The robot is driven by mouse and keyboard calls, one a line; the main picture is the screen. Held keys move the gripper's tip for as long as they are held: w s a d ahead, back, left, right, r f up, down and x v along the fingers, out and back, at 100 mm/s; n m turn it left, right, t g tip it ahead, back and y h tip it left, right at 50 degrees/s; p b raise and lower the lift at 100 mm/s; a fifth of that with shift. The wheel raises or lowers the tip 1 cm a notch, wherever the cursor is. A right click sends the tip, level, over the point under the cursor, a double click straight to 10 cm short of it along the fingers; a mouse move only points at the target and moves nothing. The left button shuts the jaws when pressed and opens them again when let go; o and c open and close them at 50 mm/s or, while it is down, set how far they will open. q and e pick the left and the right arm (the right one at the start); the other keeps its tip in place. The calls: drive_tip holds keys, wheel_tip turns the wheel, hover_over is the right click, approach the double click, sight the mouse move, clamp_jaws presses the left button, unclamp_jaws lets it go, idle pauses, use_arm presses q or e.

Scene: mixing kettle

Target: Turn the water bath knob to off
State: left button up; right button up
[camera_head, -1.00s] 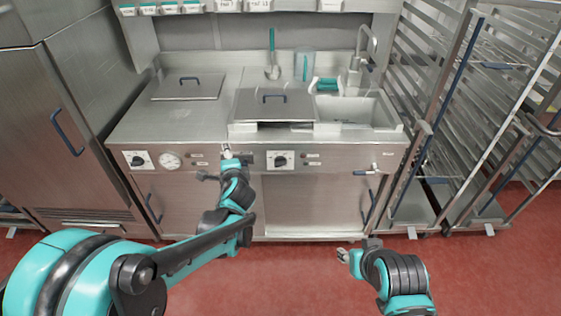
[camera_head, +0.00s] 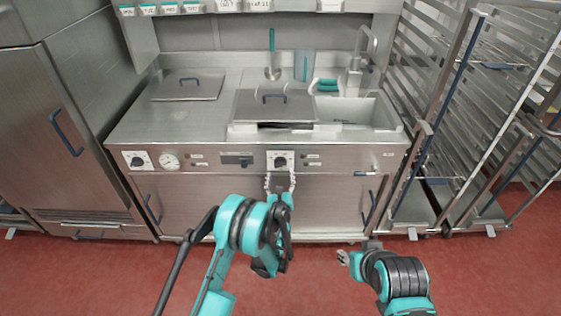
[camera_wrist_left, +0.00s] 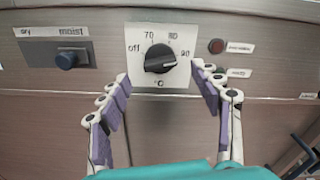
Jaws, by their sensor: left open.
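A black round knob (camera_head: 280,161) sits on a white plate on the stainless front panel. In the left wrist view the knob (camera_wrist_left: 160,58) has marks for off, 70, 80 and 90 around it, and its white line points right, near the 90 mark. My left gripper (camera_head: 280,180) is open, just below and in front of the knob. In the left wrist view its fingers (camera_wrist_left: 160,82) stand apart, one on each lower side of the knob, with nothing between them. My right gripper (camera_head: 343,257) hangs low at the right, away from the panel; its finger opening is too small to judge.
A second black knob (camera_head: 139,161) and a round gauge (camera_head: 169,162) are at the panel's left. A blue moist/dry slider (camera_wrist_left: 67,60) is left of the knob, and a red lamp (camera_wrist_left: 216,46) is to its right. A metal rack (camera_head: 480,120) stands at the right.

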sight(280, 166)
use_arm(q)
drive_tip(key=shift+w, duration=2)
drive_tip(key=shift+w, duration=0.1)
drive_tip(key=shift+w, duration=1.05)
drive_tip(key=c, duration=1.1)
